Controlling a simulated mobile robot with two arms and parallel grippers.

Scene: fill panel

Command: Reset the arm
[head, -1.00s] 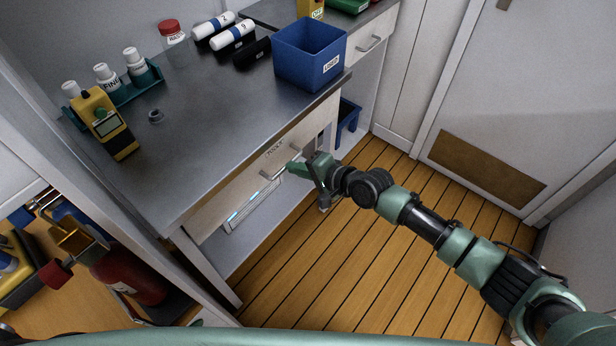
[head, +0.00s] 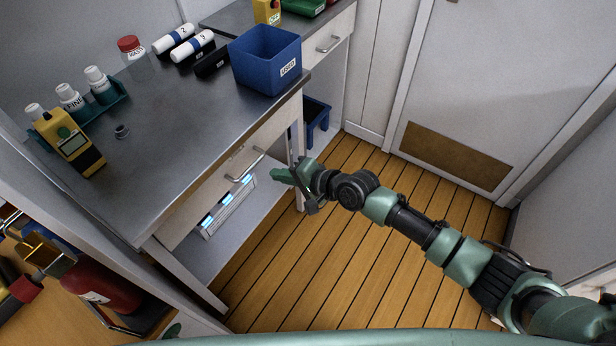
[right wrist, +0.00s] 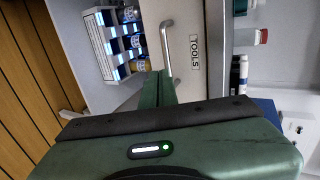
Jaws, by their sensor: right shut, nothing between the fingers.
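My right gripper (head: 290,175) is in front of the workbench, to the right of the drawer handle (head: 245,163) and apart from it in the head view. Its green fingers are closed together and hold nothing. In the right wrist view the closed fingers (right wrist: 158,90) point toward the drawer labelled TOOLS (right wrist: 190,50) and its metal handle (right wrist: 167,48). The drawer front looks shut. My left gripper is not in view.
A blue bin (head: 264,62) stands on the bench top (head: 170,125) near its right edge. A lit rack (head: 228,207) sits on the shelf below the drawer. The wooden floor (head: 330,270) is clear on the right.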

